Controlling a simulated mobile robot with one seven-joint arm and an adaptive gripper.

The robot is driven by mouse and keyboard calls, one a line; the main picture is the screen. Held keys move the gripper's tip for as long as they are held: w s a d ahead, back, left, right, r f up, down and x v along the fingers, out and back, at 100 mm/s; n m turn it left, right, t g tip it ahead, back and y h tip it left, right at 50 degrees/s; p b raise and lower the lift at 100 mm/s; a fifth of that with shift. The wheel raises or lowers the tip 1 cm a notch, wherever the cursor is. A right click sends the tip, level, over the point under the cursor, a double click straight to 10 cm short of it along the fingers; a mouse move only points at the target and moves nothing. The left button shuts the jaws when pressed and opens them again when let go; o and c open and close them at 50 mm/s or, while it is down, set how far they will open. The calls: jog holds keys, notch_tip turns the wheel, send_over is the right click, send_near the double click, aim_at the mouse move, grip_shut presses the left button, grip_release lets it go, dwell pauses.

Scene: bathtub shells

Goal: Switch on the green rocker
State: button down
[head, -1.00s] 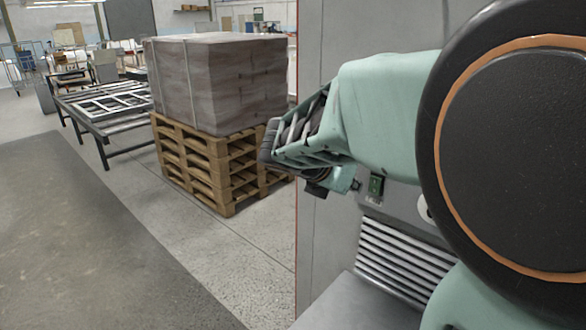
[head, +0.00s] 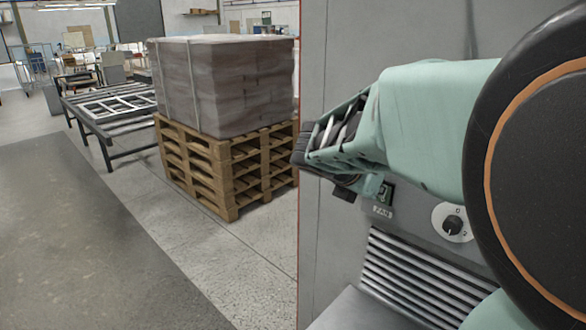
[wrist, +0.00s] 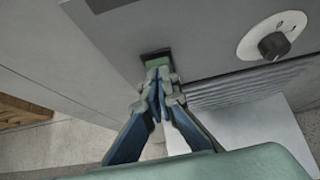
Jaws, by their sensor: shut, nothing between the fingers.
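The green rocker (wrist: 157,60) sits in a dark frame on the grey machine panel in the wrist view. In the head view the rocker (head: 387,193) shows partly, just below my arm, above a label reading FAN. My gripper (wrist: 157,76) is shut and empty, its fingertips together right in front of the rocker's lower part. They overlap the rocker's lower edge in the picture; I cannot tell whether they touch it. The rocker's lower part is hidden, and its on or off position is unclear.
A rotary dial (head: 452,223) with a black knob is on the same panel, right of the rocker. Louvred slats (head: 415,275) lie below. A wrapped load (head: 225,85) on stacked wooden pallets (head: 228,165) stands to the left, with open floor before it.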

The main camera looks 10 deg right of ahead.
jog(key=shift+w+d+r+p, duration=0.2)
jog(key=shift+w+d+p, duration=0.1)
jog(key=shift+d+p, duration=0.15)
jog(key=shift+r, duration=0.1)
jog(key=shift+r+p, duration=0.75)
jog(key=shift+p, duration=0.1)
jog(key=shift+a, duration=0.1)
